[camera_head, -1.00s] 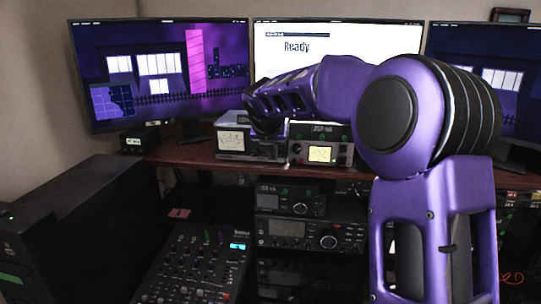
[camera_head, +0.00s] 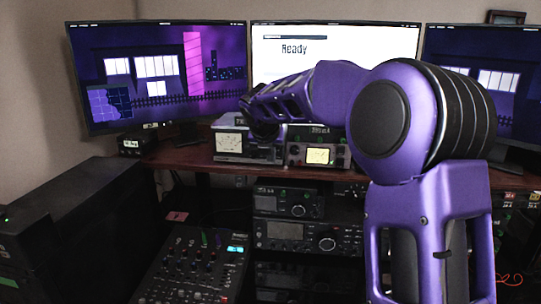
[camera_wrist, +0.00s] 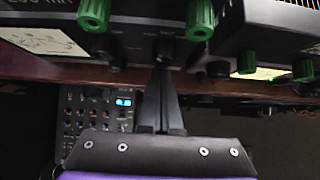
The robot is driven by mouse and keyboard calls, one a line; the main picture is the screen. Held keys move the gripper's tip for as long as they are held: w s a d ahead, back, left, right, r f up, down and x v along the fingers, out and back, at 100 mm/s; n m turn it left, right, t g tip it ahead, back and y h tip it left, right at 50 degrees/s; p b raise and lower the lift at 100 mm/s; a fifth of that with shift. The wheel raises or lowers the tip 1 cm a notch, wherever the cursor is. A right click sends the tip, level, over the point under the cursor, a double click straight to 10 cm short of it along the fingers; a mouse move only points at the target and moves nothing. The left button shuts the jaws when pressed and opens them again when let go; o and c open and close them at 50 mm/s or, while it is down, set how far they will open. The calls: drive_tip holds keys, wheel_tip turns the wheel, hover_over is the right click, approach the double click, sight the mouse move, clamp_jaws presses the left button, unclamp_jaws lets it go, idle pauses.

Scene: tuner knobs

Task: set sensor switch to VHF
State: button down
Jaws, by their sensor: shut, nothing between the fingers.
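The meter box on the left (camera_head: 232,146) stands on the wooden desk, with my arm's end in front of its right part. In the wrist view its front panel (camera_wrist: 125,50) shows a meter, green knobs (camera_wrist: 93,14) (camera_wrist: 200,18) and a small dark switch or knob (camera_wrist: 165,50) between them. The panel lettering is too blurred to read, so I cannot pick out the sensor switch's VHF mark. My gripper (camera_wrist: 162,75) is shut and empty, its fingertips just below or at the small dark switch. I cannot tell whether they touch it.
A second box with a lit meter (camera_head: 318,155) stands to the right, and its green knobs (camera_wrist: 247,62) show in the wrist view. Radios (camera_head: 290,236) are stacked below the desk edge (camera_head: 190,158). A mixer (camera_head: 195,265) is at lower left. Monitors (camera_head: 160,70) stand behind.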

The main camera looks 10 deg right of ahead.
drive_tip(key=shift+r+p, duration=0.8)
drive_tip(key=shift+r, duration=0.1)
drive_tip(key=shift+f, duration=0.1)
